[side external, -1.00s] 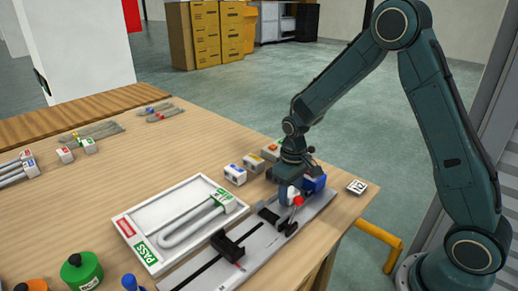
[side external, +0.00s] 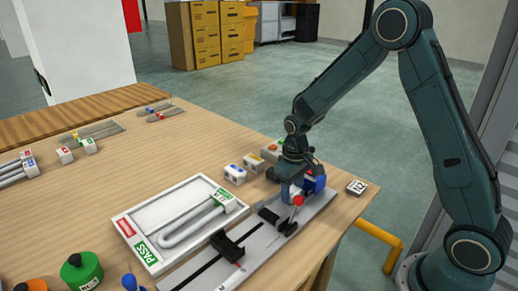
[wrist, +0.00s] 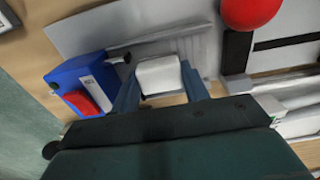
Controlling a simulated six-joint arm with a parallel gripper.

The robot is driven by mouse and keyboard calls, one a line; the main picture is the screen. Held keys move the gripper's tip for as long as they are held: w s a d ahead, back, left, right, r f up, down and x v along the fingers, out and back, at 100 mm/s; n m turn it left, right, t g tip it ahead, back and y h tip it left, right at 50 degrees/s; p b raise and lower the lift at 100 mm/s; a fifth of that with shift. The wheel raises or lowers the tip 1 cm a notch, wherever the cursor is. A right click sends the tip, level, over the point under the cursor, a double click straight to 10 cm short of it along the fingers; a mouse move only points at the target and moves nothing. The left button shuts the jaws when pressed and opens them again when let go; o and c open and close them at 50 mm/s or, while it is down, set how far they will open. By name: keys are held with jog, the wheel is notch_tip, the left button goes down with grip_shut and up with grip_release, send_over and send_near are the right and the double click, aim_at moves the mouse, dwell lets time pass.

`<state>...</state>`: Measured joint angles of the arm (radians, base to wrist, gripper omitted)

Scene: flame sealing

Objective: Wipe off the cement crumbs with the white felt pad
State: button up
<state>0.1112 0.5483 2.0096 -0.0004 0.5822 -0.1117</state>
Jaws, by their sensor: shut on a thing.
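My gripper (wrist: 160,82) is shut on a white block, the felt pad (wrist: 159,74), with one blue-grey finger on each side of it in the wrist view. The pad is over or on the grey metal plate (wrist: 195,25); I cannot tell whether it touches. In the side view my gripper (side external: 291,191) is low over the far end of the plate (side external: 315,208), and its finger mostly hides the pad. It is beside a blue box with a red button (side external: 316,184). I cannot make out any cement crumbs.
A red ball knob (side external: 298,201) stands close to my gripper. A black clamp (side external: 228,243) sits nearer on the plate. A white tray (side external: 130,207) beside it holds a bent tube with a tag. Several small labelled blocks (side external: 235,174) stand behind. A marker tag (side external: 357,187) lies near the table corner.

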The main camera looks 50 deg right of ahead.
jog(key=shift+s+d, duration=0.1)
jog(key=shift+d, duration=0.75)
jog(key=shift+d, duration=0.1)
jog(key=shift+a, duration=1.8)
jog(key=shift+d, duration=0.1)
jog(key=shift+d+f, duration=0.15)
jog(key=shift+d, duration=1.5)
jog(key=shift+s+a, duration=0.1)
jog(key=shift+a, duration=0.2)
